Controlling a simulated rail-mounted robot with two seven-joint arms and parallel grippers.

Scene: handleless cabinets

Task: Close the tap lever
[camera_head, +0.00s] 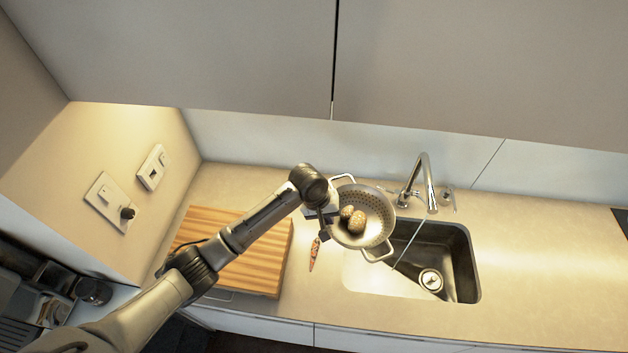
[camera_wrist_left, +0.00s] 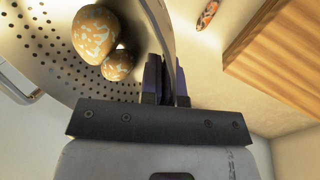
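The tap (camera_head: 426,175) is a tall chrome arched spout behind the sink (camera_head: 462,255). A small metal part shows at its base (camera_head: 405,197), and I cannot tell the lever's position. A thin pale line runs below the spout; I cannot tell if it is water. My left gripper (camera_head: 326,217) is at the left of a grey perforated colander (camera_head: 352,236). In the left wrist view its fingers (camera_wrist_left: 167,82) sit on both sides of the colander wall (camera_wrist_left: 105,28), shut on it. The colander holds two speckled egg-like items (camera_head: 354,219). My right gripper is not in view.
A wooden board (camera_head: 262,262) lies on the counter to the left. A small orange patterned item (camera_head: 314,254) lies between board and colander. A small metal fitting (camera_head: 448,198) stands right of the tap. The counter (camera_head: 550,260) to the right is clear.

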